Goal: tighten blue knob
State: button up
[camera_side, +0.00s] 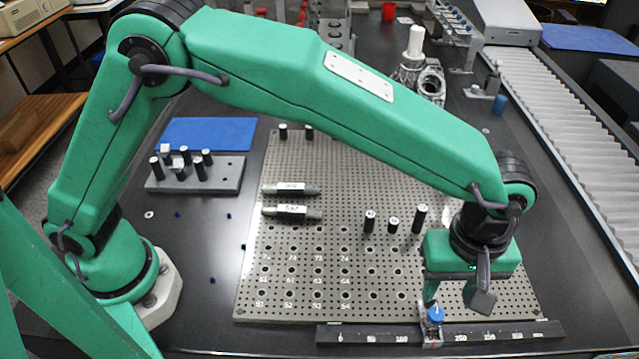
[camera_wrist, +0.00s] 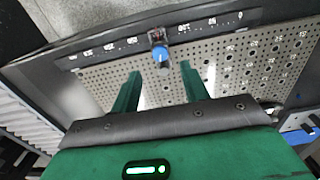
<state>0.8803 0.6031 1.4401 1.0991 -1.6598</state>
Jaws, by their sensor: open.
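The blue knob (camera_side: 436,314) sits on a small clamp block (camera_side: 432,335) that stands on a dark scale rail at the front of the table.
The dark rail (camera_side: 490,334) with white numbers runs along the front edge of the perforated plate (camera_side: 290,240). Several black pins (camera_side: 393,224) stand on the plate left of my gripper. Two labelled cylinders (camera_side: 291,189) lie farther left. A pin rack (camera_side: 215,178) and blue mat (camera_side: 208,133) are behind.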

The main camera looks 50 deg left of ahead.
aim_at(437, 314)
jog(key=shift+f, duration=3.2)
grip_shut()
